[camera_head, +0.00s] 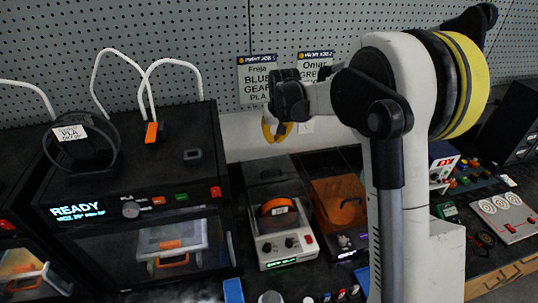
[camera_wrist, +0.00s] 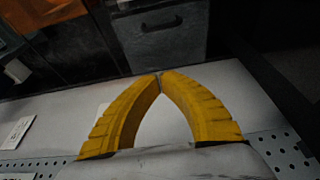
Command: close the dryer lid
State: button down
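A white and dark dryer-like unit (camera_head: 287,245) stands on the bench in the middle of the head view. It has knobs, a lit green display and an orange spool (camera_head: 278,207) in its top. A dark panel (camera_head: 268,170), apparently its lid, stands raised behind the spool. Beside it on the right is a darker unit with an orange translucent cover (camera_head: 340,200); which of the two is the task's dryer is not labelled readably. My gripper (camera_head: 276,132) is above and behind the units, near the pegboard. In the wrist view its yellow fingers (camera_wrist: 160,76) meet at the tips, empty.
A black printer (camera_head: 135,200) reading READY stands at left, with a spool on top. Print job notes (camera_head: 257,78) hang on the pegboard (camera_head: 200,50). A control panel with dials (camera_head: 503,217) and small coloured parts lie at right.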

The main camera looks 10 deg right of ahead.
jog(key=b, duration=0.2)
send_over(271, 161)
jog(key=s, duration=0.2)
notch_tip(271, 161, down, 10)
jog(key=shift+r, duration=0.15)
jog(key=shift+s+f+b, duration=0.15)
jog(key=shift+s+b, duration=0.15)
jog(key=shift+s, duration=0.65)
jog(key=shift+s+f+b, duration=0.1)
jog(key=shift+s+b, duration=0.15)
jog(key=shift+s, duration=0.7)
jog(key=s+b, duration=0.1)
jog(key=s, duration=1.4)
jog(key=shift+s, duration=0.4)
